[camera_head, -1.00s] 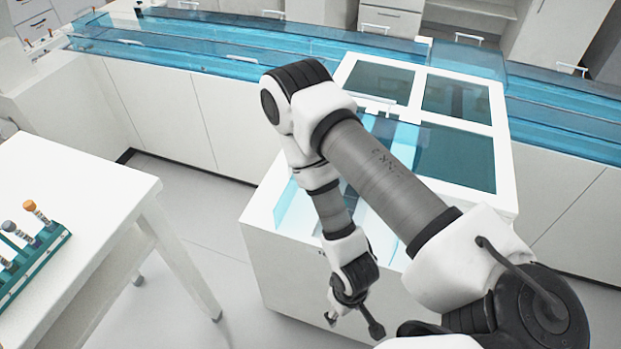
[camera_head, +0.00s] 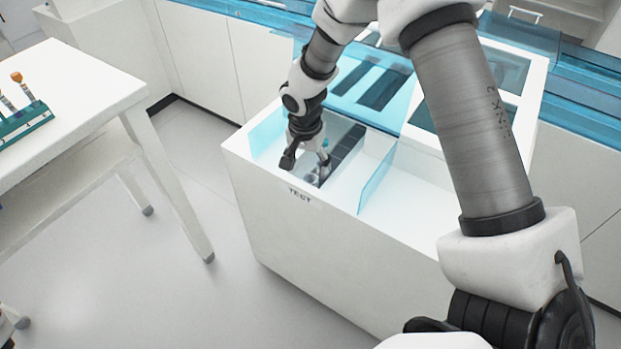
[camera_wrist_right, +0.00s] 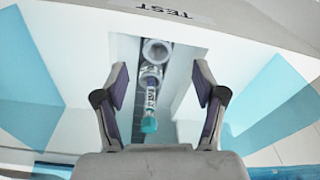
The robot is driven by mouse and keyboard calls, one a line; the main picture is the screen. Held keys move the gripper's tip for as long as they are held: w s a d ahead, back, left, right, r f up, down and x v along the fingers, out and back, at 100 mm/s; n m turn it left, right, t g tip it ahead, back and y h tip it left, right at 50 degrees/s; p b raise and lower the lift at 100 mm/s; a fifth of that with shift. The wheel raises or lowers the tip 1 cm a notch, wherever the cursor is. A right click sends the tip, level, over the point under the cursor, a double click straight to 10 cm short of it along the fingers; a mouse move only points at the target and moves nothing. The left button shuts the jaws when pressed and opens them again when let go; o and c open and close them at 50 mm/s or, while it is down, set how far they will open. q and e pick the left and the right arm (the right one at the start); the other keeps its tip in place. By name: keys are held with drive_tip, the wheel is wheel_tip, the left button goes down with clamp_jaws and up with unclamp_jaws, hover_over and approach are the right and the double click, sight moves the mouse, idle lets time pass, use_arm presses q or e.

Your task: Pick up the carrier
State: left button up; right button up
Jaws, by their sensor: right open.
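The carrier (camera_wrist_right: 156,50) shows in the right wrist view as a small pale ringed holder in a narrow dark track. A clear tube with a teal cap (camera_wrist_right: 149,124) is at it. In the head view the teal cap (camera_head: 325,144) shows beside my right gripper (camera_head: 305,160), which partly hides the carrier. In the right wrist view my right gripper (camera_wrist_right: 161,78) is open, its two fingers apart on either side of the carrier and tube. I see no finger clearly touching them. My left gripper is not in view.
The white machine (camera_head: 300,240) has a label reading TEST on its front edge. Blue clear panels (camera_head: 377,180) stand beside the track. A white table (camera_head: 75,75) with a teal rack (camera_head: 25,122) of capped tubes stands at the left. Floor between them is clear.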

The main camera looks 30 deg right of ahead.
sight(311, 176)
drive_tip(key=shift+d, duration=0.1)
drive_tip(key=f, duration=0.4)
drive_tip(key=d+f+p, duration=0.1)
drive_tip(key=f, duration=0.1)
drive_tip(key=shift+w, duration=0.25)
drive_tip(key=shift+a, duration=0.1)
drive_tip(key=shift+c, duration=0.4)
drive_tip(key=c, duration=0.9)
